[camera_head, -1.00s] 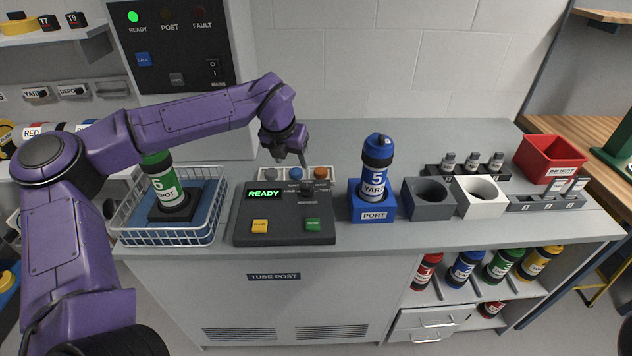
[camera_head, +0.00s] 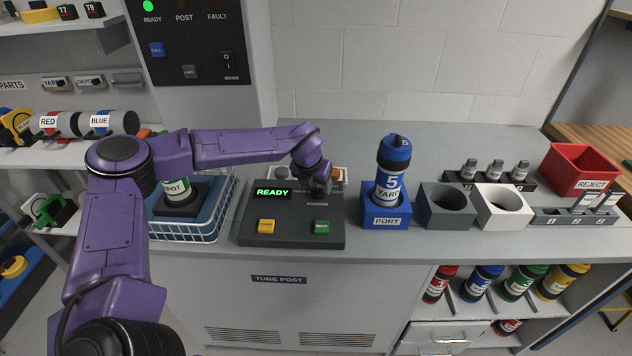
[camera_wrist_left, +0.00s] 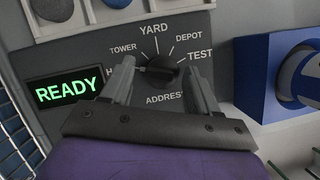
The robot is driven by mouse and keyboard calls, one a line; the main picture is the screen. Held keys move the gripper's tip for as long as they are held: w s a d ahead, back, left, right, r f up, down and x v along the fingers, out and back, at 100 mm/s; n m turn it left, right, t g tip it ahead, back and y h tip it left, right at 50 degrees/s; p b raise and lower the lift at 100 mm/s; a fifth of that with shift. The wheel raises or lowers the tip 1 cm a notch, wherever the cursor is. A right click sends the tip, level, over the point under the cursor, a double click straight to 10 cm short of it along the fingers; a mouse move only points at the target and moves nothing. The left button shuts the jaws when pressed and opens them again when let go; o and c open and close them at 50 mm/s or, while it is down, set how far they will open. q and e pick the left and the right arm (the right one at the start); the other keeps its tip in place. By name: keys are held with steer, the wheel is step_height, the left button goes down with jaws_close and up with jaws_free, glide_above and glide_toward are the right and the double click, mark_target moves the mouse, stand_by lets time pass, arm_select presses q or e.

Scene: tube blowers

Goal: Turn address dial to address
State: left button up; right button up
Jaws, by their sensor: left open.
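The address dial (camera_wrist_left: 162,66) is a black round knob on the grey console panel, with labels around it reading TOWER, YARD, DEPOT and TEST, and one at left mostly hidden that starts with H. My left gripper (camera_wrist_left: 162,78) is open, with one finger on each side of the dial; I cannot tell whether they touch it. The exact pointer direction is hard to tell. In the head view my left gripper (camera_head: 321,184) covers the dial on the console (camera_head: 290,240). The display (camera_head: 272,192) reads READY in green. My right gripper is not in view.
A blue port block (camera_head: 385,222) holding a blue carrier (camera_head: 390,180) marked 5 YARD stands right of the console. A wire basket (camera_head: 190,232) with a green carrier (camera_head: 178,190) stands at left. Grey (camera_head: 444,208) and white (camera_head: 500,210) holders and a red reject bin (camera_head: 580,170) stand farther right.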

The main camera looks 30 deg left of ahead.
arm_select(q)
steer(key=shift+s, duration=0.1)
steer(key=shift+c, duration=0.2)
steer(key=c, duration=1)
steer(key=m+h+p, duration=0.1)
steer(key=m, duration=0.2)
steer(key=shift+a, duration=0.1)
steer(key=shift+m+h+p, duration=0.5)
steer(key=shift+m+h, duration=0.3)
steer(key=shift+m, duration=1)
